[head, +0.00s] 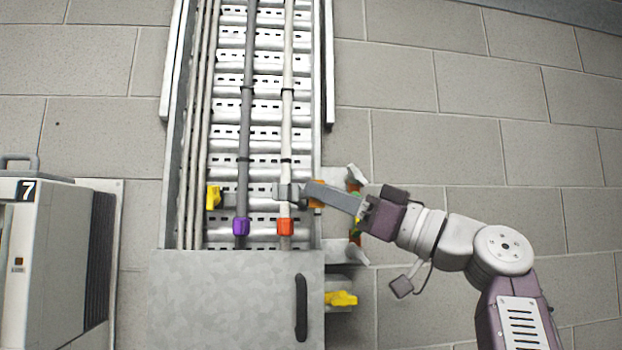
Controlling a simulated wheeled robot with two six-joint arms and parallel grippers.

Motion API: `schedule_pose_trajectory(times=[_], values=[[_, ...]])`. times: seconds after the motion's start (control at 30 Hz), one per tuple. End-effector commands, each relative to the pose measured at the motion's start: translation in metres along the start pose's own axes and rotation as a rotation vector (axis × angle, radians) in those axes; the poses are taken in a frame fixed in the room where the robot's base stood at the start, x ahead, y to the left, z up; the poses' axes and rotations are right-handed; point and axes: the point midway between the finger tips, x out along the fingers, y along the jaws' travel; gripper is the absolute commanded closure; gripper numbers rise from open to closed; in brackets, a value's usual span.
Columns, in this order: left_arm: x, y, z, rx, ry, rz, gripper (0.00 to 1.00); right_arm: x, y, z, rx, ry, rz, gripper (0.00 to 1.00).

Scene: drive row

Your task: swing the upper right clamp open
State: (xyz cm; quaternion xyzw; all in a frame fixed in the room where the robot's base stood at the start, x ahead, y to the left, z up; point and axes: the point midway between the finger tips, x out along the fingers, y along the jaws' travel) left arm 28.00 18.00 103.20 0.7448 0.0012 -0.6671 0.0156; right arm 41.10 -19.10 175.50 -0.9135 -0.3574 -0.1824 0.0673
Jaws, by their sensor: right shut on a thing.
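My right gripper (305,193) reaches in from the right across the cable tray's right rail. It is shut at the level of the upper right clamp (316,203). Only a small orange part of that clamp shows around the fingers, and the rest is hidden behind them. The fingertips end in front of the white cable, and the exact contact cannot be made out. A yellow clamp (213,197) is on the left side of the tray. Another yellow clamp-like part (341,298) sticks out at the lower right. My left gripper is not in view.
The vertical cable tray (327,60) holds several cables, with a purple (241,226) and a red fitting (285,226). Below is a grey panel (220,300) with a black handle (301,307). A cabinet marked 7 (45,260) stands left. The block wall at right is clear.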

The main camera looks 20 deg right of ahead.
Motion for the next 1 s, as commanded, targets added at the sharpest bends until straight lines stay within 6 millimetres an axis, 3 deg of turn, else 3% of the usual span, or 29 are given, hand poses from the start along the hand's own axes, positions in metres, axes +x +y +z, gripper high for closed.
schedule_pose_trajectory(times=[0.03, 0.3, 0.93, 0.97, 1.0], values=[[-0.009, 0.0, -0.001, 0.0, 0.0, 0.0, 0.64, -0.002, 0.011, -0.007, 0.01, 0.009, 0.0, 1.0], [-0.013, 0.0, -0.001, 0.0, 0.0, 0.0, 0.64, -0.011, 0.02, -0.006, 0.019, 0.009, -0.026, 1.0], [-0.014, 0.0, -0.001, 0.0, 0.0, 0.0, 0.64, -0.013, 0.024, -0.005, 0.019, 0.007, -0.026, 1.0], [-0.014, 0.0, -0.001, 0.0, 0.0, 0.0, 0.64, -0.013, 0.023, -0.005, 0.019, 0.006, -0.026, 0.67], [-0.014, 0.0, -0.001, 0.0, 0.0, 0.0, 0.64, -0.013, 0.023, -0.005, 0.019, 0.006, -0.027, 0.56]])
